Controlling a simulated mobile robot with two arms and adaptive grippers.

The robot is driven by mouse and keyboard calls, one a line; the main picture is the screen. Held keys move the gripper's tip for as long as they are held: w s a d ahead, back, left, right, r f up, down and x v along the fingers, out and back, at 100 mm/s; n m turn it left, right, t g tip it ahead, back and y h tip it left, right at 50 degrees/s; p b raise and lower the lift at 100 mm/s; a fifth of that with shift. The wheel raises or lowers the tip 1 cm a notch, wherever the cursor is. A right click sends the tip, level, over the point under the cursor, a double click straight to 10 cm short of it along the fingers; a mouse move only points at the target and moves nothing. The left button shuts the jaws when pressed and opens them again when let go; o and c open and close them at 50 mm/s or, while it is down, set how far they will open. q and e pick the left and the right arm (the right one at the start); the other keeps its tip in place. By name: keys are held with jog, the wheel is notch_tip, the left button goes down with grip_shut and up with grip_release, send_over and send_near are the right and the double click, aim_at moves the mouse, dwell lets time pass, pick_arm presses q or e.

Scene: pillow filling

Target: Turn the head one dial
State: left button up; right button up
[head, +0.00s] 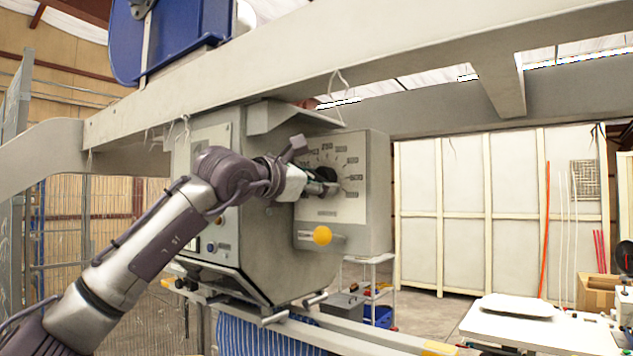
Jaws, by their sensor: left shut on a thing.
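The dial (327,176) is a dark round knob on a pale panel (348,209) with numbers printed around it. The panel is on the front of a grey machine head (265,240) under a long beam. My left gripper (322,186) is at the dial, shut on its knob, and hides part of it and some of the numbers. The arm reaches in from the lower left across the machine's side. My right gripper is not in view.
A grey beam (300,60) runs overhead. Blue striped fabric (265,336) hangs below the machine head. A white table (540,330) stands at the lower right. The floor to the right of the head looks open.

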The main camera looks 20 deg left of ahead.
pick_arm(q)
jog(key=shift+m, duration=0.3)
jog(key=m, duration=0.4)
jog(key=shift+r+m+p, duration=0.1)
jog(key=shift+m+p, duration=0.2)
jog(key=shift+p, duration=0.05)
jog(key=m+p, duration=0.1)
jog(key=m, duration=0.3)
jog(key=shift+a+r, duration=0.1)
jog(key=shift+m, duration=1.2)
jog(key=shift+p, duration=0.3)
jog(key=o, duration=1.2)
